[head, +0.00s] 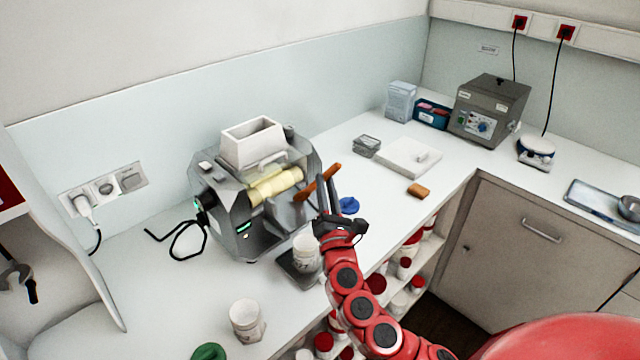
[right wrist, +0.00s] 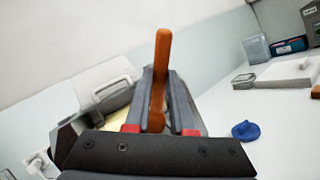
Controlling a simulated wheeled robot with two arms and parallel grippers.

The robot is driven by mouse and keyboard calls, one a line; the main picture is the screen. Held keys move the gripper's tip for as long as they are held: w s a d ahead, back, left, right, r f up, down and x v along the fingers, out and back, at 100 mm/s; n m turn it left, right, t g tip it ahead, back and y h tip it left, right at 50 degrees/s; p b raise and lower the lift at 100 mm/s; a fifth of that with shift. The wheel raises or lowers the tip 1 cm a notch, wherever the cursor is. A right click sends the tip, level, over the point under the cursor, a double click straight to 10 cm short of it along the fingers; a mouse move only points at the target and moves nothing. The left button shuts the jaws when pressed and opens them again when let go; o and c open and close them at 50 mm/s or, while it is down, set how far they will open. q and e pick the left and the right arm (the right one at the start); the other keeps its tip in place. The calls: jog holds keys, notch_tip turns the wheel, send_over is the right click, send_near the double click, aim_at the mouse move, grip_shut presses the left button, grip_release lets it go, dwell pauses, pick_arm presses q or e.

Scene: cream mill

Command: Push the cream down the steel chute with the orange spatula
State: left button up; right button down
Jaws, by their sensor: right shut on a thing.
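The grey mill (head: 235,215) stands on the counter at the left, with a white hopper (head: 253,143) on top and pale yellow rollers (head: 275,187) at its front. The orange spatula (head: 318,183) is in my right gripper (head: 328,190), tilted, beside the rollers. In the right wrist view the spatula (right wrist: 160,75) stands up between the two fingers. A white jar (head: 306,250) stands on a dark plate below the mill's front. The steel chute and any cream on it are hard to make out behind the spatula and gripper. My left gripper is not in view.
A second white jar (head: 246,320) and a green lid (head: 209,352) are at the front left. A blue lid (head: 348,205) lies right of the gripper. A white slab (head: 408,156) and an orange-brown block (head: 418,190) lie further right. Shelves with jars sit below the counter edge.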

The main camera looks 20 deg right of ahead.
jog(key=shift+s+d+f+b, duration=0.5)
jog(key=shift+s+d+f, duration=0.3)
jog(key=shift+s, duration=1.15)
jog(key=w+a+r, duration=0.2)
jog(key=w, duration=0.3)
jog(key=shift+w+r, duration=0.2)
jog(key=shift+a, duration=0.1)
notch_tip(320, 180, up, 6)
jog(key=s+p, duration=0.2)
jog(key=p, duration=0.4)
jog(key=shift+s+d+f, duration=0.2)
jog(key=shift+d+f, duration=0.05)
jog(key=shift+d, duration=0.2)
jog(key=r+p, duration=0.1)
jog(key=p, duration=0.1)
jog(key=s+r+p, duration=0.1)
jog(key=shift+s+d+r, duration=0.1)
jog(key=shift+d+r, duration=0.15)
jog(key=shift+r, duration=0.1)
